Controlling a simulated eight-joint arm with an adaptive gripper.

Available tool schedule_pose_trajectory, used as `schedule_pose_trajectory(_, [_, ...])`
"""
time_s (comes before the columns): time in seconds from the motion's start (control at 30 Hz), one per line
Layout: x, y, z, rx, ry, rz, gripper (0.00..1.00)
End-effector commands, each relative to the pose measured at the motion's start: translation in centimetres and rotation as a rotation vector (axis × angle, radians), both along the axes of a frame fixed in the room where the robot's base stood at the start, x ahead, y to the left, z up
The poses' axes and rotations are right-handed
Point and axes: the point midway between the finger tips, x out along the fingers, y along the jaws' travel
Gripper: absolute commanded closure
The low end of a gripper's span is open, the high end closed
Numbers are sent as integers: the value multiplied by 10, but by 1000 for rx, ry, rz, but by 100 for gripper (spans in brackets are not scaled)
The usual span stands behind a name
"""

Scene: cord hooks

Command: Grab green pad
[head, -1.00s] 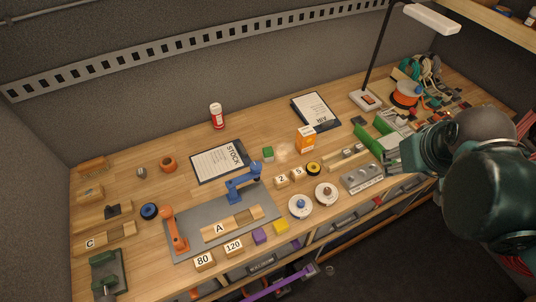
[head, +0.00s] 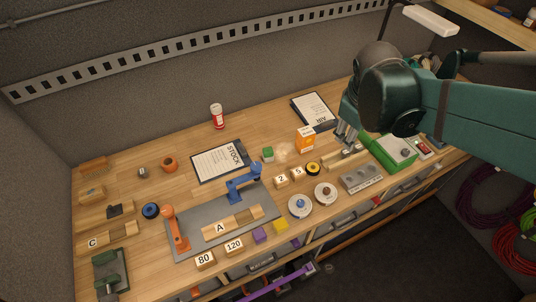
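A small green block (head: 267,152), the likely green pad, sits on the bench just right of the STOCK clipboard and left of the orange box. Its top is green and its lower part is pale. My gripper (head: 346,134) is above the bench, to the right of the orange box and well apart from the green block. Its grey fingers point down, but they are small and I cannot tell whether they are open or shut. Nothing is visibly held.
An orange box (head: 305,138) stands between my gripper and the green block. A STOCK clipboard (head: 218,161), a blue clamp (head: 243,182), a yellow-and-black roll (head: 313,168) and numbered wooden blocks (head: 282,181) lie nearby. Purple (head: 259,235) and yellow (head: 281,226) blocks lie near the front edge.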

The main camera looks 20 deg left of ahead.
Motion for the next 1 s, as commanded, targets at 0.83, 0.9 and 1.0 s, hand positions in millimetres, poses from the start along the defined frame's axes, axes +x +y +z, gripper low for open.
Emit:
schedule_pose_trajectory(0.83, [49, 148, -76, -278, 148, 523, 60])
schedule_pose_trajectory(0.9, [50, 161, -85, -301, 160, 566, 60])
schedule_pose_trajectory(1.0, [51, 179, -98, -332, 179, 626, 60])
